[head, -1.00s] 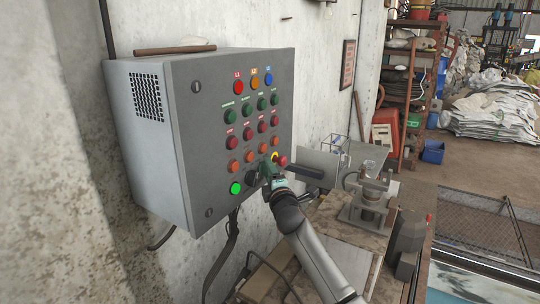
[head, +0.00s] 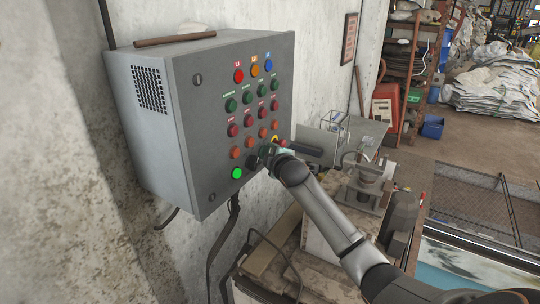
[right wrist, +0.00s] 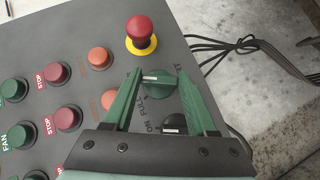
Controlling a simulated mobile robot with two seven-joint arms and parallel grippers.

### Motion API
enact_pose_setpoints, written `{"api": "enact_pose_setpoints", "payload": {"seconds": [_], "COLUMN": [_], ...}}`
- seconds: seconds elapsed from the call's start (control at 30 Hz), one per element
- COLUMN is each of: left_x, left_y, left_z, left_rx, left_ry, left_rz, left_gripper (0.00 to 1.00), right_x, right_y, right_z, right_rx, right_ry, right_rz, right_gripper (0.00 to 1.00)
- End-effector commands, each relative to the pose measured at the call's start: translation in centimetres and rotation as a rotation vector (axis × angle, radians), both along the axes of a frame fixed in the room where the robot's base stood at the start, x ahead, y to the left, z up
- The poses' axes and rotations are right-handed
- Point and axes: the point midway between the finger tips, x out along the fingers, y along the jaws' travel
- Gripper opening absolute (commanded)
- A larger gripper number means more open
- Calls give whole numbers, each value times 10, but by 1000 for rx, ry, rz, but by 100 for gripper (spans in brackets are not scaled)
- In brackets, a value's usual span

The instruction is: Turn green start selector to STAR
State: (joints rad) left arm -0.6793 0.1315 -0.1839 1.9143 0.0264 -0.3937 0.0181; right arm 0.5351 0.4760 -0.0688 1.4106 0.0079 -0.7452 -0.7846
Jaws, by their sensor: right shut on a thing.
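The grey control panel (head: 190,125) is mounted on the wall in the head view. In the right wrist view, the green start selector (right wrist: 160,88) is a round green knob with a short white mark near its left side. My right gripper (right wrist: 159,74) has its two green fingers on either side of this knob and is shut on it. It also shows in the head view at the panel's lower right (head: 268,153), where it hides the selector. The label beside the knob is partly covered by the fingers. My left gripper is in neither view.
A red mushroom button (right wrist: 139,28) on a yellow base sits just beyond the selector. A black selector (right wrist: 174,122) is close by on the near side. Rows of red, green and orange buttons fill the panel. A cluttered bench (head: 275,235) stands below right.

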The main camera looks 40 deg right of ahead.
Motion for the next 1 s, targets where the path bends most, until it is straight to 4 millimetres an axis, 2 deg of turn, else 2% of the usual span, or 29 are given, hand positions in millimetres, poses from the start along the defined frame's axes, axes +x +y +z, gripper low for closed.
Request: {"api": "enact_pose_setpoints", "payload": {"seconds": [0.33,0.37,0.6,1.0], "left_x": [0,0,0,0], "left_y": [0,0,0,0], "left_z": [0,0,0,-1], "left_rx": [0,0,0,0], "left_ry": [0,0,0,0], "left_rz": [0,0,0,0], "left_gripper": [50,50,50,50], "right_x": [0,0,0,-5], "right_y": [0,0,0,2], "right_z": [0,0,0,1], "right_rx": [7,8,6,4], "right_ry": [2,2,1,2], "right_rz": [-2,-2,-2,-1], "right_gripper": [2,59,86,88]}}
